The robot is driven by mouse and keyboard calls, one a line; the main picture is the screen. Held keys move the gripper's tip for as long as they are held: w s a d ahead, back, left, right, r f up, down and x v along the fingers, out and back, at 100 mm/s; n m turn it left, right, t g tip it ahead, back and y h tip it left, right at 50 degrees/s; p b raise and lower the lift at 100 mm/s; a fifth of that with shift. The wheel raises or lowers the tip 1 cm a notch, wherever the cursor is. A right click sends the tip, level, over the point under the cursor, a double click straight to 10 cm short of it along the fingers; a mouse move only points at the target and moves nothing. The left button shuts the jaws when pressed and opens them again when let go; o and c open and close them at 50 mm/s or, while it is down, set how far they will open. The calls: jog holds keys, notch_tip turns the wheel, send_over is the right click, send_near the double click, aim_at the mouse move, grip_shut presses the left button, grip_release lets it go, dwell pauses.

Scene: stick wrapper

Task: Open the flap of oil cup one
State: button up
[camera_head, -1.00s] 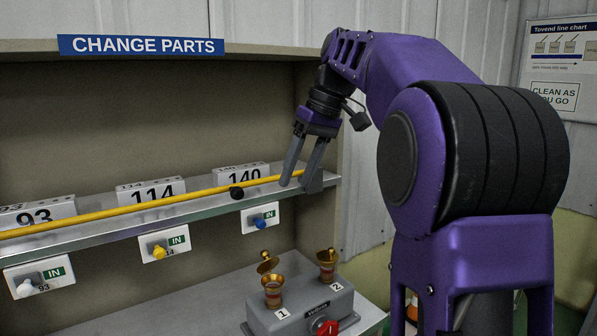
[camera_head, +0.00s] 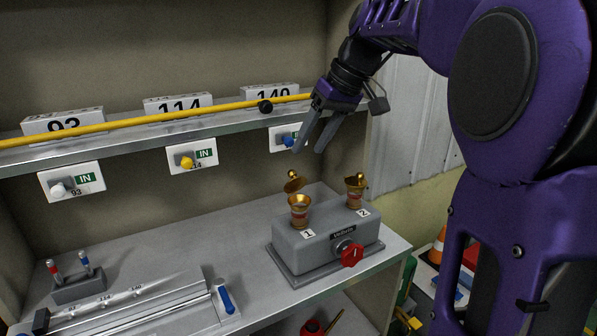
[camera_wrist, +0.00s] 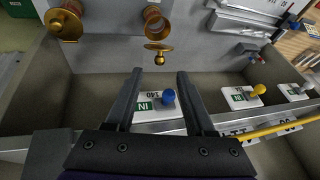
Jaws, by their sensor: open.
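Oil cup one (camera_head: 300,212) is a small brass cup with a red band, left on the grey oiler block (camera_head: 325,244) above the label 1. Its brass flap (camera_head: 294,185) stands tilted up off the rim; in the wrist view the cup's mouth (camera_wrist: 153,18) shows uncovered, with the flap (camera_wrist: 158,50) beside it. Oil cup two (camera_head: 355,192) is at right, also seen in the wrist view (camera_wrist: 66,22). My gripper (camera_head: 308,150) is open and empty, above and behind cup one, pointing down. In the wrist view the flap lies just beyond my fingertips (camera_wrist: 160,72), apparently untouched.
A shelf with a yellow rod (camera_head: 160,116) and number blocks runs behind, with a blue knob (camera_head: 288,140) and a yellow knob (camera_head: 187,162) below. A red valve knob (camera_head: 351,255) is on the block's front.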

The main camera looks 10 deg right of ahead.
aim_at(295, 172)
jog(key=b+x, duration=0.1)
jog(key=x, duration=0.6)
jog(key=shift+r, duration=0.1)
grip_shut()
